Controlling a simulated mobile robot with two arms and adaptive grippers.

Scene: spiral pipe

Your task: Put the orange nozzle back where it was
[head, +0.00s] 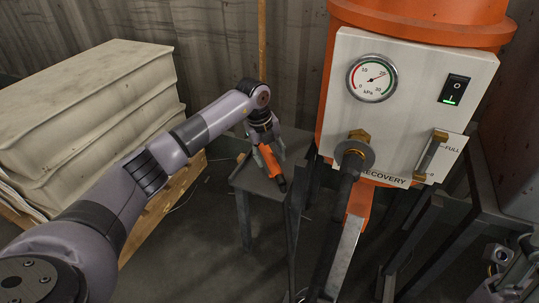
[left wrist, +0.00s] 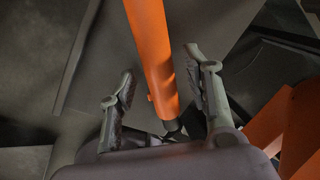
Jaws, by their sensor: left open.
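The orange nozzle (head: 270,162), with a black end, is at a small dark metal table (head: 250,184) in the middle of the head view. It appears to lie on the top. My left gripper (head: 268,150) is over it, fingers pointing down. In the left wrist view the nozzle (left wrist: 152,50) runs between the two spread fingers of the left gripper (left wrist: 160,72), with a gap on each side. The fingers are open and not closed on it. Part of my right arm shows at the lower right of the head view; its fingers cannot be made out.
An orange machine with a white panel (head: 400,100), gauge (head: 371,79) and switch stands right of the table. A thick dark hose (head: 335,225) hangs from its brass fitting. Pale stacked blocks (head: 95,100) sit on a wooden pallet at left. Dark metal legs crowd the lower right.

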